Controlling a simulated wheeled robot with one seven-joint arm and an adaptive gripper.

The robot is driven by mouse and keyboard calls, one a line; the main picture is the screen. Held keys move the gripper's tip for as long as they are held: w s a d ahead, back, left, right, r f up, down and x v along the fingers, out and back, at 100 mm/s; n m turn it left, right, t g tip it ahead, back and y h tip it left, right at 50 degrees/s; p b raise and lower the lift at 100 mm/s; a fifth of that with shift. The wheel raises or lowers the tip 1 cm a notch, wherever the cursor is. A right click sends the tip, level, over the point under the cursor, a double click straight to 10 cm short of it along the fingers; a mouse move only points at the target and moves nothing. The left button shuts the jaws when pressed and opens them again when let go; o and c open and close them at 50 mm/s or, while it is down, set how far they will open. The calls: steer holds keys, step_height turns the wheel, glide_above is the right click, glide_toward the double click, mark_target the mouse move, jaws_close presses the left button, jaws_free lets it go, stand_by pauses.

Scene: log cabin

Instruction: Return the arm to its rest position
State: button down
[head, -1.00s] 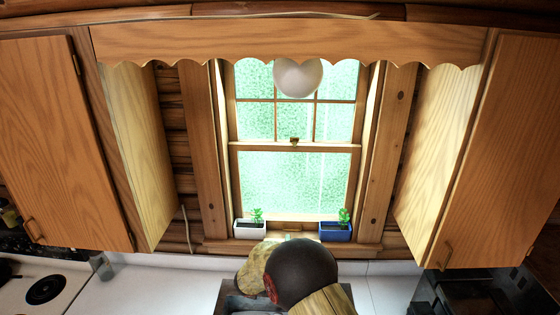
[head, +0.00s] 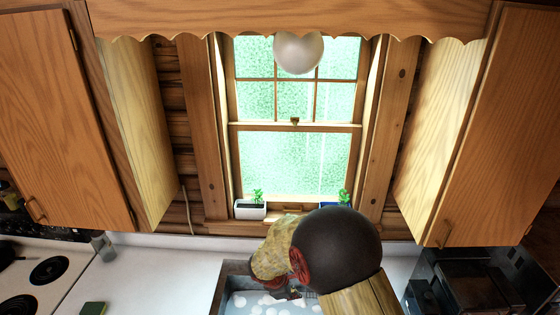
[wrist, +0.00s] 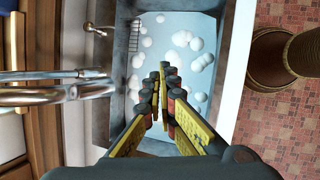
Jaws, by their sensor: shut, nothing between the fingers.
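My arm rises at the bottom centre of the head view, with a dark round joint in front of the window. My gripper (wrist: 161,88) shows in the wrist view with its two yellow and dark fingers brought together at the tips and nothing between them. It points down over the sink (wrist: 122,95), which holds bluish water with white foam blobs. In the head view the fingers are mostly hidden behind my arm, above the sink (head: 228,282).
A metal faucet (wrist: 60,92) reaches over the sink edge in the wrist view. A white planter (head: 250,209) and a blue planter (head: 328,209) stand on the windowsill. A stove (head: 45,275) is at left, a dark appliance (head: 470,285) at right. A green sponge (head: 94,308) lies on the counter.

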steer(key=s+d+r+m+g+y+b, duration=0.1)
steer(key=s+d+r+m+b, duration=0.1)
steer(key=s+d+m+b, duration=0.35)
steer(key=s+d+r+m+g+y+b, duration=0.1)
steer(key=s+d+r+m+b, duration=0.2)
steer(key=s+m+b, duration=0.5)
steer(key=s+d+f+m+t+y+b, duration=0.1)
steer(key=s+d+f+m+t+b, duration=0.1)
steer(key=s+b, duration=0.5)
steer(key=s+d+f+m+t+y+b, duration=0.1)
steer(key=s+d+f+m+t+b, duration=0.1)
steer(key=s+b, duration=0.6)
steer(key=shift+s+d+f+m+b, duration=0.25)
steer(key=shift+d+f+m+b, duration=0.35)
steer(key=shift+d+b, duration=0.65)
steer(key=shift+a, duration=0.25)
